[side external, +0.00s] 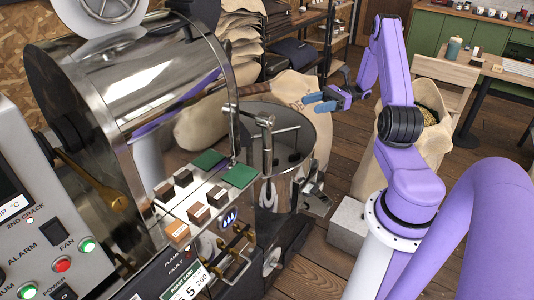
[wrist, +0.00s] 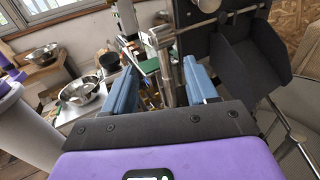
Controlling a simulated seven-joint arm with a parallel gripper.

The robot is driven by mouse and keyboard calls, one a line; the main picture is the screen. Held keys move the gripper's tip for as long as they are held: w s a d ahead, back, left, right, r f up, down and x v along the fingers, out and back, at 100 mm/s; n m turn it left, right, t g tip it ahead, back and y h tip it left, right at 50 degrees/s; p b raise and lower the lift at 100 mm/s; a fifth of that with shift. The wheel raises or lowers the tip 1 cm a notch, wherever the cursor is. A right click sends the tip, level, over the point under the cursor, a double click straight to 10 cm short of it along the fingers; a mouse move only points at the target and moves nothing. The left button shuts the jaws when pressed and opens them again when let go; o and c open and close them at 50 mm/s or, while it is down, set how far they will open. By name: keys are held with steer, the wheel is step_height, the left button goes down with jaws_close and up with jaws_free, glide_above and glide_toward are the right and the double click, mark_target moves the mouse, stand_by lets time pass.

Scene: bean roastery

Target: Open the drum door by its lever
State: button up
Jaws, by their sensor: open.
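The roaster's shiny metal drum (side external: 150,85) fills the left of the side view. Its door face is turned away and seen almost edge-on, so I cannot tell its state. A brown handle (side external: 250,89), apparently the lever, sticks out to the right near the drum's front edge. My gripper (side external: 308,101) is open and empty, to the right of this handle and apart from it, above the round metal bin. In the wrist view my gripper's blue fingers (wrist: 160,68) are spread, with a metal post (wrist: 165,65) showing between them; I cannot tell its distance.
The round metal bin (side external: 297,172) with an upright post (side external: 267,145) stands below my gripper. Green pads (side external: 240,176) and small sample blocks (side external: 183,177) lie on the front shelf. A sack of beans (side external: 440,140) and a grey block (side external: 348,224) stand at right.

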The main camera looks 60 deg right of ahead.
step_height(320, 180, down, 12)
glide_toward(267, 153)
steer(key=x, duration=0.3)
steer(key=f+x, duration=0.1)
steer(key=x, duration=0.2)
steer(key=w+x, duration=0.1)
steer(key=x, duration=0.2)
steer(key=shift+w+d+f, duration=0.15)
steer(key=shift+w, duration=0.05)
jaws_close()
